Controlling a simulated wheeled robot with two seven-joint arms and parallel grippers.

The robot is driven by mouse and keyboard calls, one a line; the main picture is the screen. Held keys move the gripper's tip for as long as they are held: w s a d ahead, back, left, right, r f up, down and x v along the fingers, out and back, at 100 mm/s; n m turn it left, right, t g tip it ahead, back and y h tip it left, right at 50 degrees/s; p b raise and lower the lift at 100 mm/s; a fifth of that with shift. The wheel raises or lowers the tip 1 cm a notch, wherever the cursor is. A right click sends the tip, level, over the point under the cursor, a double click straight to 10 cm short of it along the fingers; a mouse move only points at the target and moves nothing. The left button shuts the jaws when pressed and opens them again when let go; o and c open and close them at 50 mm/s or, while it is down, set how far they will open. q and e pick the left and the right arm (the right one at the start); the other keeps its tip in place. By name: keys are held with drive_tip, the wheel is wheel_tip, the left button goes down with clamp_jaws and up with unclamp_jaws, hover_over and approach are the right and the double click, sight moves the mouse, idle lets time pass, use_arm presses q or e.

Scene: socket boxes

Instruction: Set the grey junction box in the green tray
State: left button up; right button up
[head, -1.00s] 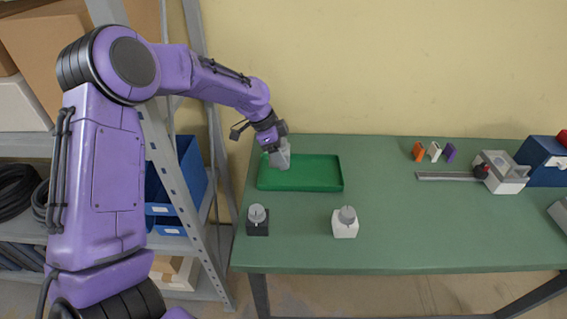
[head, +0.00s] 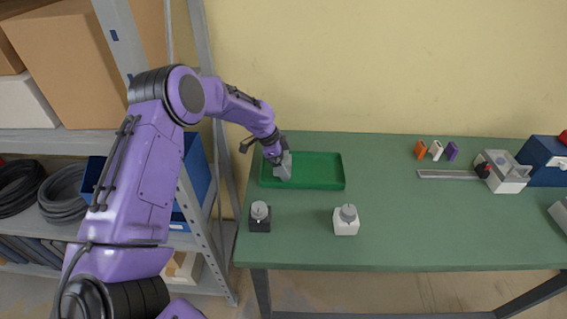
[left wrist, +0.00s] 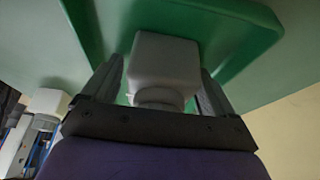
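The grey junction box (head: 285,171) is at the tip of my left gripper (head: 279,157), over the left part of the green tray (head: 322,187). In the left wrist view the box (left wrist: 166,62) sits between the two fingers (left wrist: 163,88), its round neck toward the palm, with the fingers close along its sides. The green tray (left wrist: 235,20) is behind it in that view. The box looks slightly tilted in the head view. I cannot tell whether its base touches the tray floor. My right gripper is not in view.
A dark socket box (head: 260,224) and a white one (head: 345,227) stand in front of the tray. Orange, white and purple pieces (head: 436,151) and a grey device (head: 501,178) are farther right. Shelving (head: 60,143) stands left. The table's middle is clear.

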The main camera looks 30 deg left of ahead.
use_arm(q)
drive_tip(key=shift+r, duration=0.35)
drive_tip(key=b+v, duration=0.1)
drive_tip(key=v, duration=1)
drive_tip(key=shift+r, duration=0.35)
drive_tip(key=shift+s+a, duration=0.1)
